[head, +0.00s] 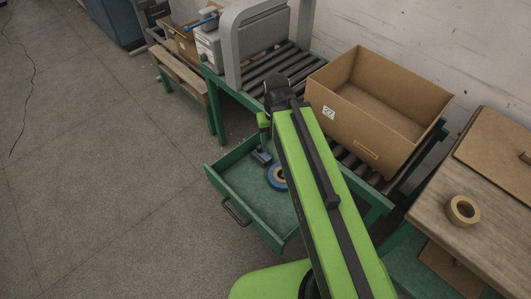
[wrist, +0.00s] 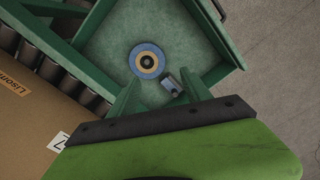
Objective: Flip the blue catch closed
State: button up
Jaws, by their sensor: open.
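A blue lever (head: 199,22), which looks like the blue catch, is on the small grey machine (head: 208,45) at the far end of the green roller table in the head view. It slants out to the left; I cannot tell whether it is open or closed. It is not in the wrist view. My gripper (wrist: 160,75) is open and empty in the wrist view, its two green fingers apart above the open green drawer. It is well away from the lever. In the head view my arm mostly hides the gripper.
The open drawer (head: 228,184) holds a blue-rimmed roll (wrist: 147,61) and a small grey-blue block (wrist: 172,84). A large open cardboard box (head: 350,130) stands on the rollers beside a grey arch (head: 232,50). A tape roll (head: 463,210) lies on a wooden bench. Floor at left is clear.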

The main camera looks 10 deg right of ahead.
aim_at(259, 150)
jog(key=u, duration=4.8)
jog(key=i, duration=0.1)
jog(key=z, duration=2.9)
jog(key=i, duration=0.4)
jog(key=z, duration=0.15)
jog(key=k, duration=0.85)
jog(key=z, duration=0.2)
jog(key=i, duration=0.85)
jog(key=u, duration=0.1)
